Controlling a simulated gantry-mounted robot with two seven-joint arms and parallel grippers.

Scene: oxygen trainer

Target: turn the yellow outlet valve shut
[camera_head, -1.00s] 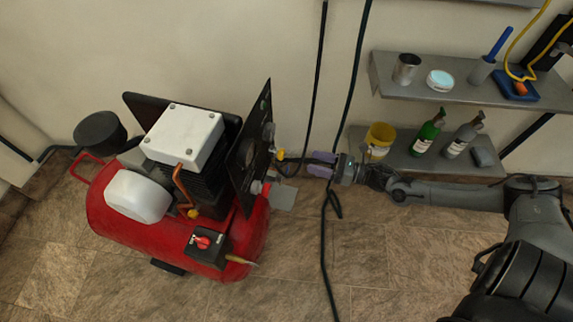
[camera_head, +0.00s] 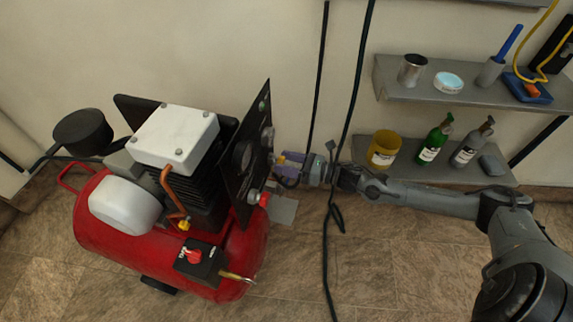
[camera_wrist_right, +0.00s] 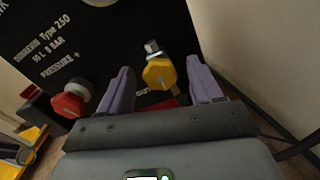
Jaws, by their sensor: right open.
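The yellow outlet valve (camera_wrist_right: 158,74) sticks out on a metal stem from the black panel (camera_wrist_right: 60,40) of the red compressor (camera_head: 130,245). In the head view, a small yellow bit of the valve (camera_head: 280,160) shows at the panel's right side. My right gripper (camera_wrist_right: 160,66) is open, with one purple finger on each side of the valve and a gap visible on both sides. I cannot tell how far the fingertips reach past it. In the head view, my right gripper (camera_head: 288,163) is close to the panel's right side. My left gripper is not in view.
A red knob (camera_wrist_right: 71,101) sits on the panel left of my gripper; it also shows in the head view (camera_head: 264,199). Black cables (camera_head: 352,110) hang behind my right wrist. Shelves (camera_head: 400,91) with bottles and a yellow tub (camera_head: 384,150) stand at the right.

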